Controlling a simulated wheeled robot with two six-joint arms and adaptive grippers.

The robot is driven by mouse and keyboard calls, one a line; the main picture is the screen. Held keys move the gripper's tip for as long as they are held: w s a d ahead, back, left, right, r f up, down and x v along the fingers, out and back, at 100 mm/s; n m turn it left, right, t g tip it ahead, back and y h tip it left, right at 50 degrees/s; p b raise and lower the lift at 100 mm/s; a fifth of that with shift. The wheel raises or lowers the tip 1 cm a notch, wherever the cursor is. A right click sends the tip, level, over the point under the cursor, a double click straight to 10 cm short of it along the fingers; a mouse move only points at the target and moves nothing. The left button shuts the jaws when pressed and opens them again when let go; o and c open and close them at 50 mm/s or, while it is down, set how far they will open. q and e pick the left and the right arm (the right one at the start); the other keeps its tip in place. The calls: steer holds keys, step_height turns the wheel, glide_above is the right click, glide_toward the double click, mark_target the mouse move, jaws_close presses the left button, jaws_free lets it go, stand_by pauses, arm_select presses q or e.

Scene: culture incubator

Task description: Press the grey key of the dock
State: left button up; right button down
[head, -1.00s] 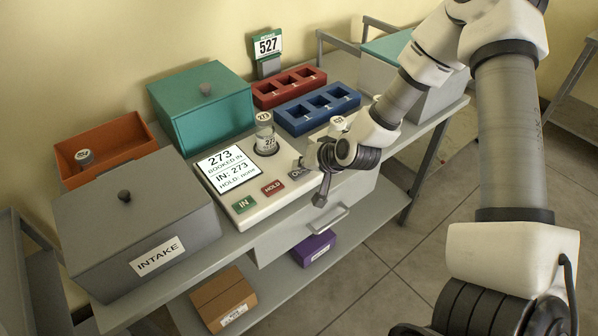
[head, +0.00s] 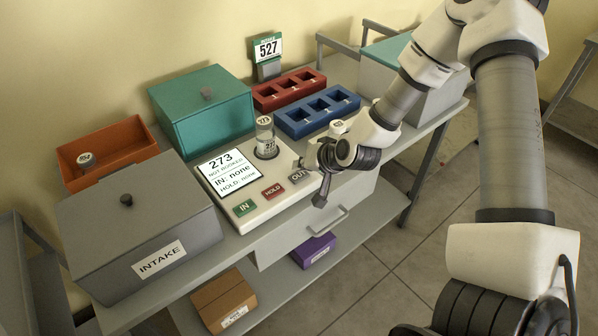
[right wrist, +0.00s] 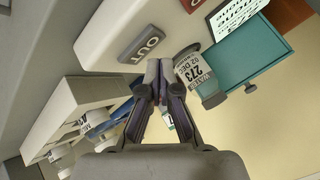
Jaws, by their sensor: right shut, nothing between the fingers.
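The white dock (head: 275,204) stands on the bench with a screen (head: 228,174) reading "273", "NOT BOOKED", "IN: none", "HOLD: none". Its grey OUT key (head: 299,175) is at the right end of the key row; it also shows in the right wrist view (right wrist: 142,45). A clear vial labelled 273 (head: 265,132) stands upright in the dock's socket. My right gripper (head: 303,164) is shut and empty, its tips close to the OUT key; in the right wrist view the tips (right wrist: 156,66) appear just off the key. My left gripper is not in view.
A green IN key (head: 244,207) and red HOLD key (head: 273,190) sit beside the OUT key. A grey INTAKE box (head: 130,215), teal box (head: 205,112), orange tray (head: 120,138), red rack (head: 290,88) and blue rack (head: 317,108) surround the dock.

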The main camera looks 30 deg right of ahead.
mark_target(301, 177)
step_height(301, 177, up, 5)
steer(key=p, duration=0.4)
steer(key=shift+r+p, duration=0.1)
steer(key=shift+p, duration=0.2)
stand_by(0.3)
stand_by(0.5)
